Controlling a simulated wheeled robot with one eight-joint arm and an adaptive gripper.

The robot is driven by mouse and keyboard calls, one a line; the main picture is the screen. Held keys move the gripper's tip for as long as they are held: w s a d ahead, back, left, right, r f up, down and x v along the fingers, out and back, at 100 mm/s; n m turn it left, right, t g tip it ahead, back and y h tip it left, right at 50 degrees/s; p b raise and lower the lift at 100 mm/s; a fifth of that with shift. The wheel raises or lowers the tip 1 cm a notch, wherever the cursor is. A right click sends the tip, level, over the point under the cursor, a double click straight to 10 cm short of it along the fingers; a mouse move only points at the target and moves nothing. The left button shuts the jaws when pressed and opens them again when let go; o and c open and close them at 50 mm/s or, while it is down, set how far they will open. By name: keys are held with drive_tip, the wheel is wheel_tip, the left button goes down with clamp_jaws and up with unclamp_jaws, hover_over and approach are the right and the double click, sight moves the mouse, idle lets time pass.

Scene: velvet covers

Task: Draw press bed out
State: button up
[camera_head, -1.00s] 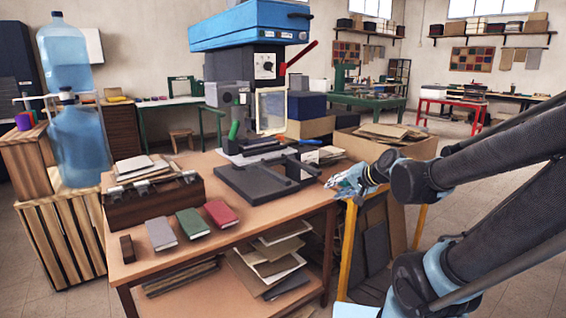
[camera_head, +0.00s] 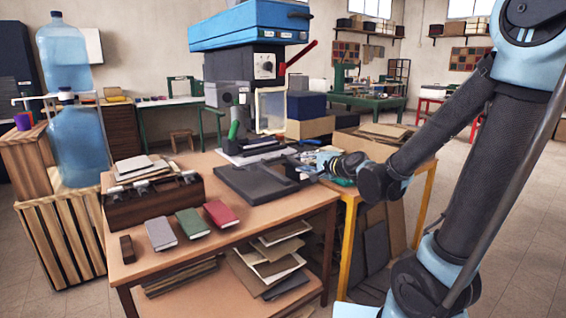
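The press stands at the back of the wooden table, with a blue top (camera_head: 250,24) and a grey body. Its dark flat bed (camera_head: 250,183) lies low in front of the press, over the tabletop. My gripper (camera_head: 306,166) is at the right end of the bed, by the bar or handle there. It overlaps that part in the picture, and I cannot tell whether it touches or grips it. The fingers are too small and covered to show whether they are open or shut.
A wooden box (camera_head: 152,203) and grey, green and red books (camera_head: 222,213) sit on the table's (camera_head: 255,222) left and front. A cardboard box (camera_head: 368,148) is right of the table, close to my arm. The front right tabletop is clear.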

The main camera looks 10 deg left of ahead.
sight(281, 159)
drive_tip(key=shift+x, duration=7.3)
